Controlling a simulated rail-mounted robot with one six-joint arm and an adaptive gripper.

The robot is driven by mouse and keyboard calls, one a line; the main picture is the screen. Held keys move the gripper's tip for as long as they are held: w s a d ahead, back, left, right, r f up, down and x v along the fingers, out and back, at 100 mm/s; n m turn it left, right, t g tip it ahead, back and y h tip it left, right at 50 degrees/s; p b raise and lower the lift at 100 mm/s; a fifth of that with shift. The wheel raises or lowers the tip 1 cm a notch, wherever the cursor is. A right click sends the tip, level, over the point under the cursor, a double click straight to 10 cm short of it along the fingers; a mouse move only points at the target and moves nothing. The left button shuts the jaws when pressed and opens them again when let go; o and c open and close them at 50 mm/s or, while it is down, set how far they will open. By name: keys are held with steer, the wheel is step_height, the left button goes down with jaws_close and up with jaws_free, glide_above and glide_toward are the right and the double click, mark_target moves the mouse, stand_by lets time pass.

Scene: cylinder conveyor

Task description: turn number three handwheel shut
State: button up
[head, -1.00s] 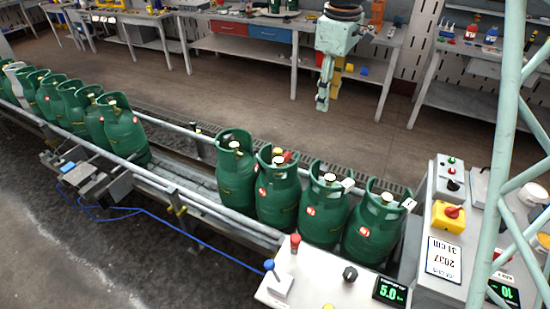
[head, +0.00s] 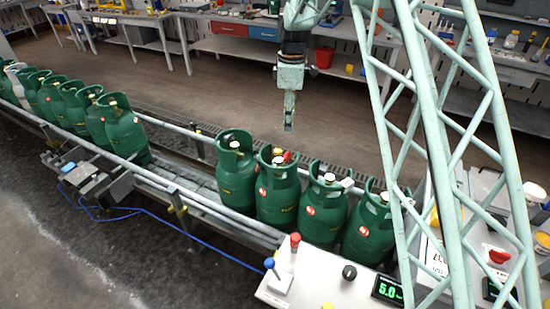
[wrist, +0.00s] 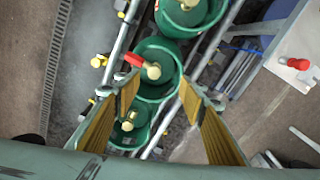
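Several green cylinders with collars and pale yellow valve tops stand in a row on the conveyor. In the near group they are the first (head: 236,185), second (head: 278,200), third (head: 322,212) and fourth (head: 368,232) from the left. I cannot read which is number three. The second has a red piece (head: 286,157) at its top. My gripper (head: 289,128) points down, above and behind the second cylinder. In the wrist view its fingers (wrist: 160,92) are spread and empty, with the red-pieced cylinder's brass valve top (wrist: 153,71) between and beyond them.
Conveyor rails (head: 195,205) run along the row. A white control panel (head: 312,278) with red and blue knobs stands in front. My lattice column covers part of the right side. More cylinders (head: 120,128) stand at the left. Workbenches line the back.

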steer(key=n, duration=0.2)
glide_above(278, 160)
step_height(278, 160, down, 7)
steer(key=shift+w+f, duration=0.1)
steer(key=shift+f, duration=0.15)
steer(key=shift+f+b, duration=0.7)
steer(key=shift+f, duration=6)
steer(key=c, duration=0.8)
steer(key=shift+c, duration=0.2)
